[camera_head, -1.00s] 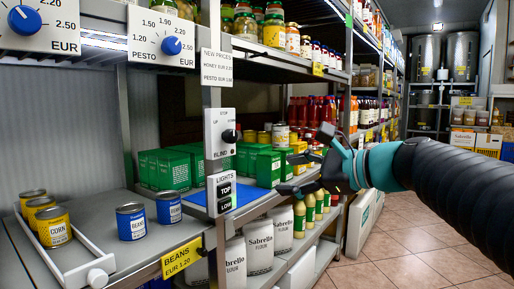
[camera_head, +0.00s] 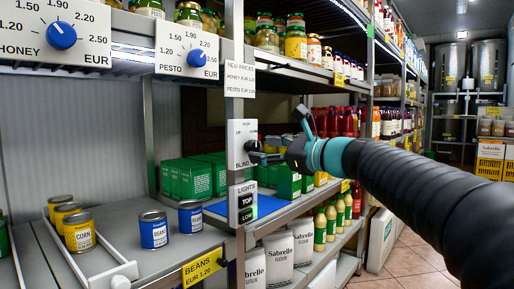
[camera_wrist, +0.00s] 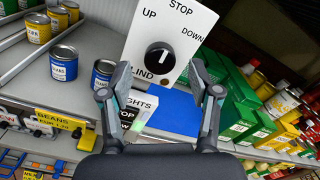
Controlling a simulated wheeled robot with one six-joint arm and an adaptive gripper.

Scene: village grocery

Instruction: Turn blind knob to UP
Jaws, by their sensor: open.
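The blind panel (camera_head: 241,143) is a white plate on the shelf post, with UP, STOP and DOWN marks; in the wrist view the plate (camera_wrist: 172,30) is tilted. Its round black blind knob (camera_wrist: 159,59) has a white pointer line that aims at about STOP. In the head view the knob (camera_head: 251,146) is partly hidden by my fingertips. My gripper (camera_head: 266,153) reaches the panel from the right. In the wrist view my gripper (camera_wrist: 159,80) is open, one finger on each side below the knob, with nothing between them. Contact with the knob cannot be told.
A lights panel (camera_head: 242,203) with TOP and LOW buttons sits just below. Green boxes (camera_head: 188,179) stand behind the post. Blue cans (camera_head: 154,230) and yellow cans (camera_head: 78,232) stand left. Price dials (camera_head: 188,55) hang above.

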